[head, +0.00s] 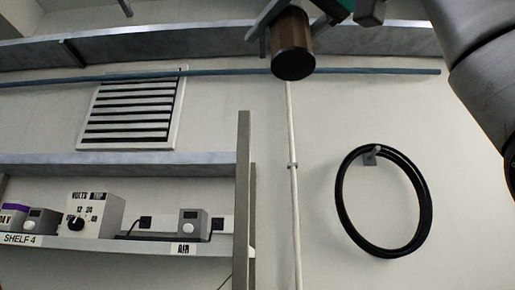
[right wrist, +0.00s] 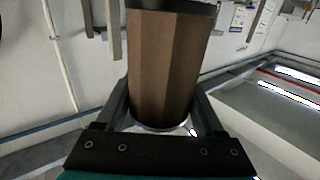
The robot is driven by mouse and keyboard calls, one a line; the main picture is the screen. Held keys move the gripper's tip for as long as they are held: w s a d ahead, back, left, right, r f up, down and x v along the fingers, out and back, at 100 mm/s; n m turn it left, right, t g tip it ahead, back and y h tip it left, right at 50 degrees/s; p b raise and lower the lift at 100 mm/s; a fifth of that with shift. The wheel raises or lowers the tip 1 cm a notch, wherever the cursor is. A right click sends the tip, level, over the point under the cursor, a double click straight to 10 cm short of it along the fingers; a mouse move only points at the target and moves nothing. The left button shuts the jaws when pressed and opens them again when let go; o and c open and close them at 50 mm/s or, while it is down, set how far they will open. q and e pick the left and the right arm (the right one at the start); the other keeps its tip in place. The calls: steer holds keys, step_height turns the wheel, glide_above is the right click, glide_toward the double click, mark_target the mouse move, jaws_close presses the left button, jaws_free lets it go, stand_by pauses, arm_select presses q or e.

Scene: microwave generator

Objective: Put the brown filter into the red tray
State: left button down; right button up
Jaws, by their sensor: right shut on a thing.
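The brown filter (head: 293,43) is a brown cylinder with a dark end, at the top of the head view. My right gripper (head: 290,12) is shut on it and holds it up in the air in front of the wall. In the right wrist view the filter (right wrist: 162,62) fills the space between the two fingers of my right gripper (right wrist: 163,112). The red tray is not in either view. My left gripper is not in view.
A shelf (head: 130,242) at the lower left holds several small boxes, including a white one with a dial (head: 95,215). A black hose coil (head: 345,205) hangs on the wall. A vent (head: 130,110) and a thin blue pipe (head: 225,73) are on the wall.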

steer(key=w+d+f+m+t+h+b, duration=0.15)
steer(key=w+f+b, duration=0.45)
steer(key=w+f, duration=1.75)
steer(key=w+d+f+m+h+b, duration=0.15)
steer(key=w+f, duration=0.25)
steer(key=f, duration=1)
steer(key=w+d+f+h+b, duration=0.1)
steer(key=w+f+b, duration=0.2)
steer(key=f, duration=1.1)
steer(key=s+d+f+m+t+h+b, duration=0.1)
steer(key=s+f+b, duration=0.15)
steer(key=f, duration=0.75)
steer(key=s+d+f+m+h+b, duration=0.15)
steer(key=s+f, duration=0.25)
steer(key=f, duration=0.7)
steer(key=s+d+f+t+h+b, duration=0.1)
steer(key=s+d+f+b, duration=0.15)
steer(key=f, duration=0.75)
steer(key=s+d+f+m+h+b, duration=0.1)
steer(key=s+f+b, duration=0.2)
steer(key=s+f, duration=0.4)
steer(key=s+d+f+h+b, duration=0.2)
steer(key=s+f, duration=0.5)
steer(key=s, duration=0.8)
steer(key=shift+s+d+m+b, duration=0.2)
steer(key=shift+m+b, duration=0.15)
steer(key=shift+b, duration=0.05)
